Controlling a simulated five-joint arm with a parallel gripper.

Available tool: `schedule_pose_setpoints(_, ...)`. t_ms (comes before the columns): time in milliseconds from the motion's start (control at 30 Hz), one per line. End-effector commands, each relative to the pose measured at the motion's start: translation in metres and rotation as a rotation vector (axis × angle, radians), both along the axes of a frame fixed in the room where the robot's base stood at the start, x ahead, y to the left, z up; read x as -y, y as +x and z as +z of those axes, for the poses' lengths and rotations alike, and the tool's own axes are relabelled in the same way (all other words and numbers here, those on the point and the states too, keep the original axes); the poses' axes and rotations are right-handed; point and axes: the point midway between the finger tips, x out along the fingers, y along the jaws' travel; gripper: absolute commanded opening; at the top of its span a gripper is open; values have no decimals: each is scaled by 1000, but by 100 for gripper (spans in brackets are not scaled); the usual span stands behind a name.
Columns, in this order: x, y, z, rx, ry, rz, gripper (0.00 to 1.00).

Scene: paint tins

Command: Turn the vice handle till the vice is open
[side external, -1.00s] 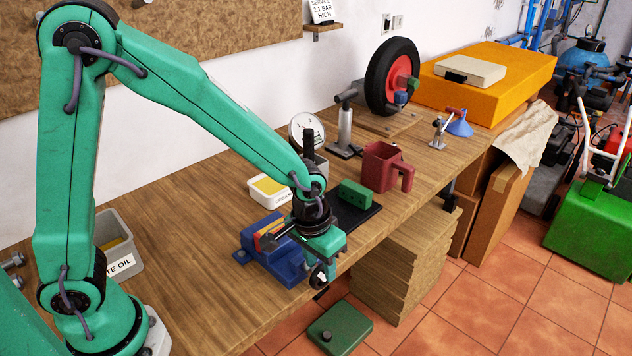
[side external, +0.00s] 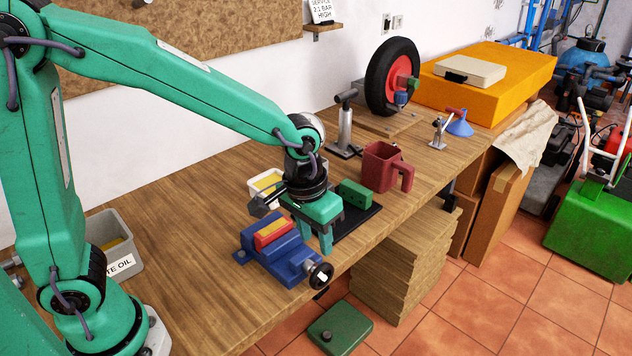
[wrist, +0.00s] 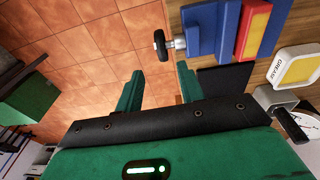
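The blue vice (side external: 285,258) stands at the table's front edge, with a red and yellow piece (side external: 272,232) between its jaws. I cannot tell whether a gap shows there. Its handle, a black round wheel (side external: 320,275) with a pale hub, sticks out over the front edge. The wheel also shows in the wrist view (wrist: 161,45), on a short metal screw beyond my fingers. My gripper (side external: 315,240) is above and behind the wheel, clear of it. In the wrist view my gripper (wrist: 158,86) has its two green fingers apart, with nothing between them.
A black mat (side external: 355,222) with a green block (side external: 355,194) lies right of my gripper. A red mug (side external: 383,168) stands farther right.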

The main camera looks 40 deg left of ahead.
Motion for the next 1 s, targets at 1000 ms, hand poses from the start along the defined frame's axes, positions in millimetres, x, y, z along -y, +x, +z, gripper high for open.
schedule_pose_setpoints(1000,1,11,-14,-62,87,-696,77)
